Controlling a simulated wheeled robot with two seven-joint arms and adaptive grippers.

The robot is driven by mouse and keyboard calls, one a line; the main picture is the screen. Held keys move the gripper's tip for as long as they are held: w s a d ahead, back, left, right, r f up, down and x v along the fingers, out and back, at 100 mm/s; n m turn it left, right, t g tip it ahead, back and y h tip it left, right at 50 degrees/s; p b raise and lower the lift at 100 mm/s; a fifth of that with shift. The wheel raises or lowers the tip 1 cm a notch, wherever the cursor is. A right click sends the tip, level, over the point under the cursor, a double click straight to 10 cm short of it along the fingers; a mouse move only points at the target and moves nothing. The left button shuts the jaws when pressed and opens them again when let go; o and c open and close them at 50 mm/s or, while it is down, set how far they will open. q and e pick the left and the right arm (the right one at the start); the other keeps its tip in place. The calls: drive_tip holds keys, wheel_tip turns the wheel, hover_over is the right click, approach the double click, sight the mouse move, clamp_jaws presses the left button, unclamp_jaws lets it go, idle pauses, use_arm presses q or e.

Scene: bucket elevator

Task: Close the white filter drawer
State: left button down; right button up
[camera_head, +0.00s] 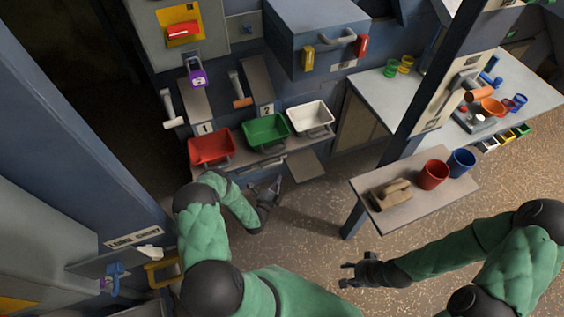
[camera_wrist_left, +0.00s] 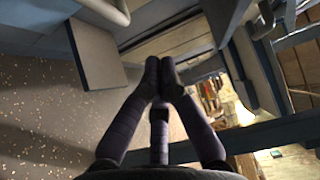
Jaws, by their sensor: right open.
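A white bin (camera_head: 311,116) sits at the right end of a shelf in the head view, beside a green bin (camera_head: 266,131) and a red bin (camera_head: 211,147). A flat pale panel (camera_head: 306,166) juts out below the shelf under the white bin; I cannot tell whether it belongs to the white filter drawer. The panel also shows at upper left in the left wrist view (camera_wrist_left: 96,52). My left gripper (camera_head: 277,182) is just left of and below the panel, apart from it; its fingertips meet with nothing between them (camera_wrist_left: 159,62). My right gripper (camera_head: 346,274) is open and empty over the floor.
A small table (camera_head: 413,207) with a red cup (camera_head: 432,174), a blue cup (camera_head: 461,162) and a tan block (camera_head: 391,194) stands to the right. A dark post (camera_head: 437,70) rises behind it. Speckled floor (camera_head: 310,235) is free between my grippers.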

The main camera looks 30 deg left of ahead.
use_arm(q)
drive_tip(key=w+a+b, duration=0.3)
drive_tip(key=w+b, duration=0.1)
drive_tip(key=w, duration=0.8)
drive_tip(key=shift+w+a+b, duration=0.15)
drive_tip(key=shift+a+b, duration=0.2)
drive_tip(key=shift+a, duration=0.05)
use_arm(e)
wheel_tip(320, 180, down, 5)
drive_tip(key=shift+r, duration=0.1)
